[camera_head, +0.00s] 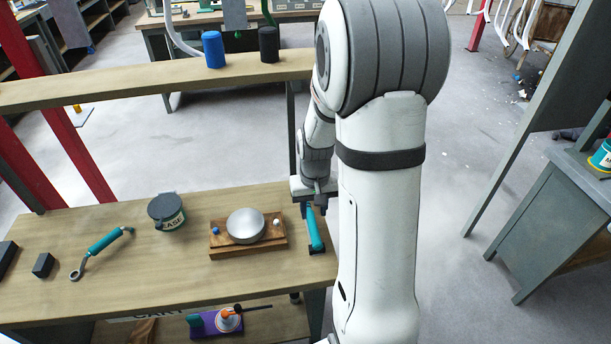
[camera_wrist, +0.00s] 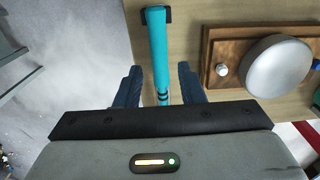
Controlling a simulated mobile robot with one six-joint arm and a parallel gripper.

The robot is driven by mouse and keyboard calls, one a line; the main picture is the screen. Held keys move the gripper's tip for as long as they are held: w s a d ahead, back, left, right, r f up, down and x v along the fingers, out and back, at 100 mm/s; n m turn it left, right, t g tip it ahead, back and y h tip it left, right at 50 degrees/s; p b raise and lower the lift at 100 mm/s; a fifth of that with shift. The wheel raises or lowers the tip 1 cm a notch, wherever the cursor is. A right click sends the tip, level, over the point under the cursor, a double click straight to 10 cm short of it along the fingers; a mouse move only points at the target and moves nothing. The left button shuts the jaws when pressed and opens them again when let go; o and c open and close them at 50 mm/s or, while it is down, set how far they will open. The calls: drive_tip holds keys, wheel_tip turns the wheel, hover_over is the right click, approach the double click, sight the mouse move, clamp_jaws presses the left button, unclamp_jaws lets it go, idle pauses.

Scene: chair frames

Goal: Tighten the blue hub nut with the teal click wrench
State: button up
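A small blue nut (camera_head: 215,230) sits on a wooden board (camera_head: 225,253), left of a silver dome (camera_head: 246,225). A teal-handled tool with black ends (camera_head: 314,230) lies on the bench right of the board; its handle also shows in the wrist view (camera_wrist: 158,45). Another teal-handled wrench with a ring end (camera_head: 104,242) lies at the bench's left. I cannot tell for certain which is the click wrench. My gripper (camera_head: 316,206) is over the right-hand tool. In the wrist view my gripper (camera_wrist: 160,78) is open, with fingers apart on either side of the handle.
A white nut (camera_head: 276,222) sits right of the dome. A grease tin (camera_head: 167,212) and dark blocks (camera_head: 43,265) stand on the bench (camera_head: 150,280). A raised shelf (camera_head: 130,84) behind holds blue and black cylinders. Bench surface in front of the board is clear.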

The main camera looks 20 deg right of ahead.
sight(313, 225)
drive_tip(key=shift+w+d+r, duration=0.1)
drive_tip(key=shift+w+d, duration=0.15)
drive_tip(key=shift+w, duration=0.1)
wheel_tip(313, 225, down, 8)
drive_tip(key=b, duration=0.6)
drive_tip(key=shift+r, duration=0.15)
drive_tip(key=shift+c, duration=1)
clamp_jaws()
drive_tip(key=shift+r+p, duration=0.15)
drive_tip(key=shift+p, duration=0.2)
drive_tip(key=shift+r+p, duration=1.7)
drive_tip(key=shift+r, duration=0.65)
